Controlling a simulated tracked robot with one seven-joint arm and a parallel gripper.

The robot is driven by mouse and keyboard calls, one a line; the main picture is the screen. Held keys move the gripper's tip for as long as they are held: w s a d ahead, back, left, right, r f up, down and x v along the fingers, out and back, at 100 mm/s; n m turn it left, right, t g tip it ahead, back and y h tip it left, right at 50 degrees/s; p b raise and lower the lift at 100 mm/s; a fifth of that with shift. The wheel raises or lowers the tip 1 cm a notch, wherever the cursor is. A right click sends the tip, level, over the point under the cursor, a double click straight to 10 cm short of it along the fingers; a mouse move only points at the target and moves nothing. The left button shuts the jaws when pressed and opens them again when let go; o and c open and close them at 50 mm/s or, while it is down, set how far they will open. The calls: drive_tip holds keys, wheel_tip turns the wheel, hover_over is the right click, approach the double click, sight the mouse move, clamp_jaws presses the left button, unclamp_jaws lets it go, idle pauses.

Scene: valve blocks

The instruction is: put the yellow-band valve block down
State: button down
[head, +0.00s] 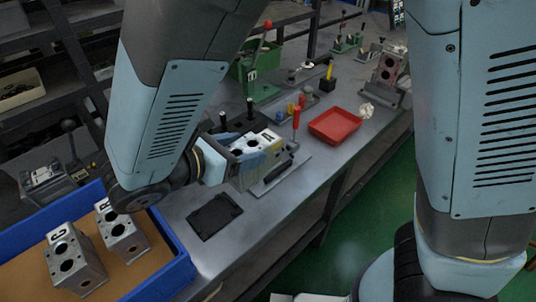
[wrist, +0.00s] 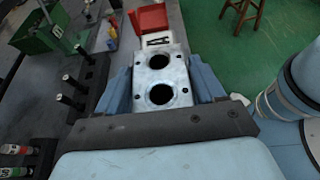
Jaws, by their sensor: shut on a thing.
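A grey metal valve block (wrist: 161,78) with two round holes and a letter label at its far end is between the blue fingers of my gripper (wrist: 162,88) in the wrist view. My gripper is shut on it from both sides. A black square pad (head: 214,215) lies bare on the bench nearer to me.
A blue-walled tray (head: 172,243) at lower left holds two grey lettered blocks (head: 75,262). Black upright pegs (wrist: 70,90) stand left of my gripper. The bench's front edge drops to a green floor (head: 350,215).

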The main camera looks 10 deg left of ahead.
sight(258, 134)
drive_tip(key=w+f, duration=0.1)
drive_tip(key=w, duration=0.2)
drive_tip(key=w+d+f, duration=0.1)
drive_tip(key=w, duration=0.2)
drive_tip(key=w+f, duration=0.2)
drive_tip(key=w, duration=0.1)
drive_tip(key=shift+w+d, duration=0.2)
drive_tip(key=shift+d, duration=0.2)
drive_tip(key=shift+w+d+f, duration=0.1)
drive_tip(key=shift+w+f, duration=0.7)
drive_tip(key=shift+f, duration=0.65)
drive_tip(key=shift+w+d+f, duration=0.15)
drive_tip(key=shift+w+f, duration=0.6)
drive_tip(key=shift+f, duration=0.75)
drive_tip(key=shift+w+d+f, duration=0.1)
drive_tip(key=shift+w+f, duration=0.7)
drive_tip(key=shift+f, duration=0.65)
drive_tip(key=shift+c, duration=0.6)
unclamp_jaws()
drive_tip(key=v, duration=1.2)
